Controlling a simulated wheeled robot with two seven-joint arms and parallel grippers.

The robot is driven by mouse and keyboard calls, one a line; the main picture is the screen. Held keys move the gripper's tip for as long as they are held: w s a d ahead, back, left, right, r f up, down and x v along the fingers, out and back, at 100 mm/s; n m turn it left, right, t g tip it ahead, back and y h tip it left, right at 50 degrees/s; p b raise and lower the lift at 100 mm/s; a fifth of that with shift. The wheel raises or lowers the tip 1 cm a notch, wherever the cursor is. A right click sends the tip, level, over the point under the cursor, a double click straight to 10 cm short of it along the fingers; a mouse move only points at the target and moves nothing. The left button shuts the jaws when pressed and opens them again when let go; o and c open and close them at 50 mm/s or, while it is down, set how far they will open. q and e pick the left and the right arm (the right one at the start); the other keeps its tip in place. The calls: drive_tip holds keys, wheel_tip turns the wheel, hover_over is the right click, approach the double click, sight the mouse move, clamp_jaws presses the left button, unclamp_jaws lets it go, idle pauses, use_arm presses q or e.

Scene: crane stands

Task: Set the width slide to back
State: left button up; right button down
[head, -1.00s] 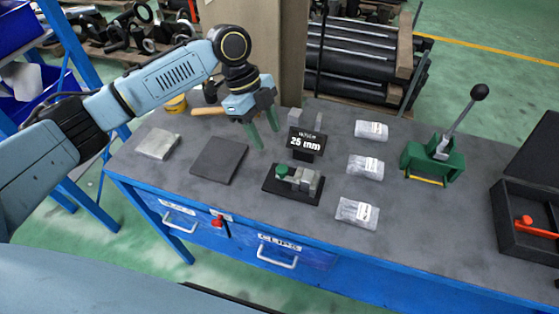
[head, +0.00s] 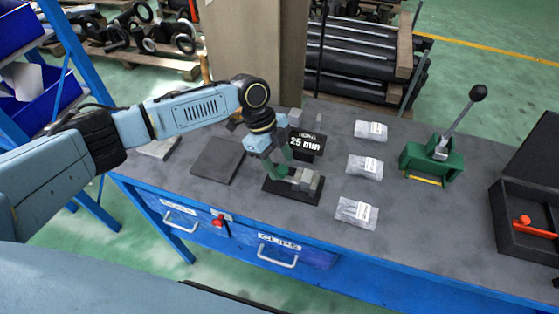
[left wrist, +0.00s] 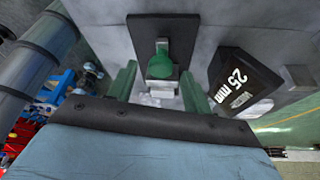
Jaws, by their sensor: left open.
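The width slide is a small gauge on a black base (head: 277,190), with a grey metal block (head: 308,181) and a green knob. My left gripper (head: 279,165) is over the knob's side of the gauge, fingers pointing down. In the left wrist view its open green fingers (left wrist: 159,85) are on either side of the knob, with gaps visible. In the head view the gripper partly hides the knob. My right gripper is out of view.
A black sign reading 25 mm (head: 306,142) stands just behind the gauge, close to my left gripper. A dark pad (head: 218,159) lies to the left. Several clear bags (head: 364,167) lie to the right, before a green lever press (head: 433,160).

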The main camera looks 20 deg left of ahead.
use_arm(q)
drive_tip(key=shift+d+f, duration=0.1)
drive_tip(key=shift+f, duration=0.2)
clamp_jaws()
drive_tip(key=shift+a, duration=2)
unclamp_jaws()
drive_tip(key=shift+a, duration=0.1)
drive_tip(key=v, duration=1.3)
drive_tip(key=shift+r, duration=0.25)
